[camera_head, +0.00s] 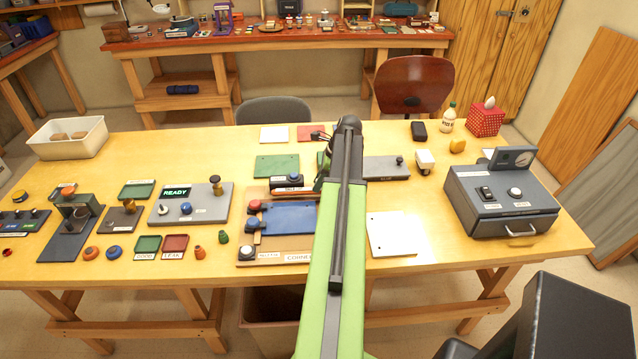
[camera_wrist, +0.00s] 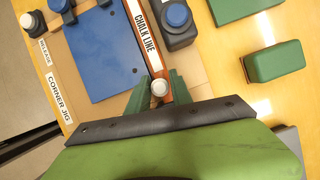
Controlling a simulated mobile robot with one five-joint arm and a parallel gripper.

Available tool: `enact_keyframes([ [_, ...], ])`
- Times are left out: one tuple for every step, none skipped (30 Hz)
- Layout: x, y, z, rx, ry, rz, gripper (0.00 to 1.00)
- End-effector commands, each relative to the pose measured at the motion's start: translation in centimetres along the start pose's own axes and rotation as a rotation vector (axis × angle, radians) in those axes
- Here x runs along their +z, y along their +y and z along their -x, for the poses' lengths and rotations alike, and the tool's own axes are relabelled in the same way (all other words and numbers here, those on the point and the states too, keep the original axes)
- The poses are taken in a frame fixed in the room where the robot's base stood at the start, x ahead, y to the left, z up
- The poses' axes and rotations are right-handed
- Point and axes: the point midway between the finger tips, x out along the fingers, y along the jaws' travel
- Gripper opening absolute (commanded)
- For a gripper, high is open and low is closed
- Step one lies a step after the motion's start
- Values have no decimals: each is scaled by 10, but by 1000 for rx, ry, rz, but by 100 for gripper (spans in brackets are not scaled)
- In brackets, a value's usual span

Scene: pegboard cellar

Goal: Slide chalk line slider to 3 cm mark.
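The chalk line (camera_wrist: 141,28) shows in the wrist view as a narrow orange-brown rail with a white "CHALK LINE" label, running up from the middle. A round pale knob (camera_wrist: 160,88) sits at its lower end, between the green fingers of my gripper (camera_wrist: 161,85). The fingers stand close on either side of the knob. I cannot tell whether they press on it. The dark front of the gripper covers what lies below the knob. I cannot make out any centimetre marks. In the head view, my arm hides the knob and fingertips.
A blue plate (camera_wrist: 100,52) lies on the corner jig board left of the rail. A dark box with a blue button (camera_wrist: 177,18) stands close on its right, with a green block (camera_wrist: 276,63) farther right. A white plate (camera_head: 391,234) lies right of my arm.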

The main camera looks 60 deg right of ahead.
Motion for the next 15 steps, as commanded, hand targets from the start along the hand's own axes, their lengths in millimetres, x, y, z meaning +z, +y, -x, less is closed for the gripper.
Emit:
enact_keyframes([
  [0, 0, 0, 0, 0, 0, 18],
  [0, 0, 0, 0, 0, 0, 15],
  [0, 0, 0, 0, 0, 0, 9],
  [0, 0, 0, 0, 0, 0, 5],
  [0, 0, 0, 0, 0, 0, 1],
  [0, 0, 0, 0, 0, 0, 0],
  [0, 0, 0, 0, 0, 0, 0],
  [0, 0, 0, 0, 0, 0, 0],
  [0, 0, 0, 0, 0, 0, 0],
  [0, 0, 0, 0, 0, 0, 0],
  [0, 0, 0, 0, 0, 0, 0],
  [0, 0, 0, 0, 0, 0, 0],
  [0, 0, 0, 0, 0, 0, 0],
  [0, 0, 0, 0, 0, 0, 0],
  [0, 0, 0, 0, 0, 0, 0],
])
